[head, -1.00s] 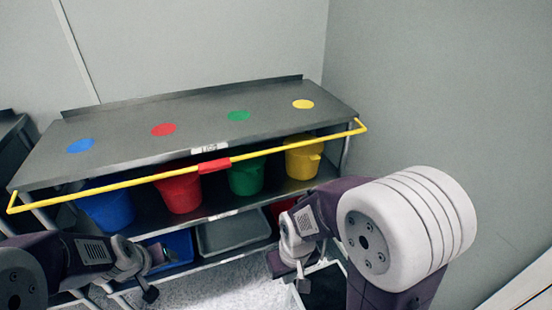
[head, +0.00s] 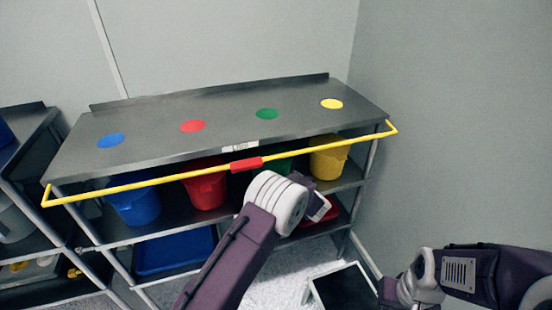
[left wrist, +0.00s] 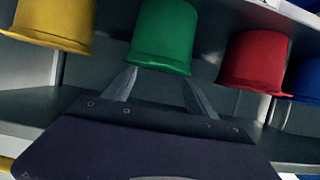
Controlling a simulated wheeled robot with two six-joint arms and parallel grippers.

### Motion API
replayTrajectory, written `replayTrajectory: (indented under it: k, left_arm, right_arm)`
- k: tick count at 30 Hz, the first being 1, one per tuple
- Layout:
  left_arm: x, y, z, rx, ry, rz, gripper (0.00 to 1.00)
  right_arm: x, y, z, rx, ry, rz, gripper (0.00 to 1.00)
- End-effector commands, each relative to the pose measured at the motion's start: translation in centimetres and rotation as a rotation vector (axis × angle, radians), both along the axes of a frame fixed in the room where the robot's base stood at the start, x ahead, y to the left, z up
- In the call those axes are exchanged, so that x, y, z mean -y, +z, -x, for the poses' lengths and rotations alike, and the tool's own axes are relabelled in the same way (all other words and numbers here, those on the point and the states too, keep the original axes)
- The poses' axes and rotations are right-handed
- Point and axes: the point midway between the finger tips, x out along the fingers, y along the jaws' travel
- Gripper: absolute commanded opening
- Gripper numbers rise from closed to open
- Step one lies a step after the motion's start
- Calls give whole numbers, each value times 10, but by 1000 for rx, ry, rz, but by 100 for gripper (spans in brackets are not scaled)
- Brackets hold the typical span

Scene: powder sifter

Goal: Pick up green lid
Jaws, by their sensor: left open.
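A flat green disc (head: 267,114) lies on the grey shelf top; I cannot tell whether it is a loose lid. Below it, the green bucket (head: 283,164) stands on the middle shelf, partly hidden by my arm. It shows upside down in the left wrist view (left wrist: 164,35). My left gripper (left wrist: 160,82) is open and empty, its fingers apart near the bucket's rim. In the head view the left gripper (head: 322,208) is mostly hidden beyond its wrist. My right gripper (head: 402,296) is at the bottom right, its fingers unclear.
A yellow bar (head: 120,183) with a red middle crosses the shelf front. Blue (head: 136,206), red (head: 206,190) and yellow (head: 328,162) buckets share the shelf. A blue tray (head: 172,252) is lower. A dark-lined bin (head: 345,290) stands on the floor at the front.

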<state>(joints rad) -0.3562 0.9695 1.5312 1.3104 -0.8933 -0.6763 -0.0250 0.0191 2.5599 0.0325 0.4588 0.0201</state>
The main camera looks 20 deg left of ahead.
Motion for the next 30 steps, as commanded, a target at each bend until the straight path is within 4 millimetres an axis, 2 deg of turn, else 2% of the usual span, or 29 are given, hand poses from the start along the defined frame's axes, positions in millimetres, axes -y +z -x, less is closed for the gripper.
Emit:
replayTrajectory:
  k: [6, 15, 21, 22, 23, 28, 29, 30]
  left_arm:
    - [-7, -5, -9, 0, 0, 0, 65]
    - [-30, -25, -42, 1, -1, 1, 65]
    - [-30, -26, -44, 0, -2, 0, 65]
    - [-30, -26, -44, 0, -2, 0, 63]
    - [-30, -26, -44, 0, -2, 0, 54]
    - [-30, -26, -44, 0, -2, 1, 7]
    - [-30, -26, -43, 0, -2, 1, 0]
    - [-30, -25, -43, 0, -2, 1, 0]
  right_arm:
    - [0, 1, 0, 0, 0, 0, 0]
    - [0, 4, 0, 0, 0, 0, 0]
    - [0, 3, 0, 0, 0, 0, 0]
    - [0, 3, 0, 0, 0, 0, 0]
    - [0, 3, 0, 0, 0, 0, 0]
    - [0, 3, 0, 0, 0, 0, 0]
    - [0, 3, 0, 0, 0, 0, 0]
    - [0, 3, 0, 0, 0, 0, 0]
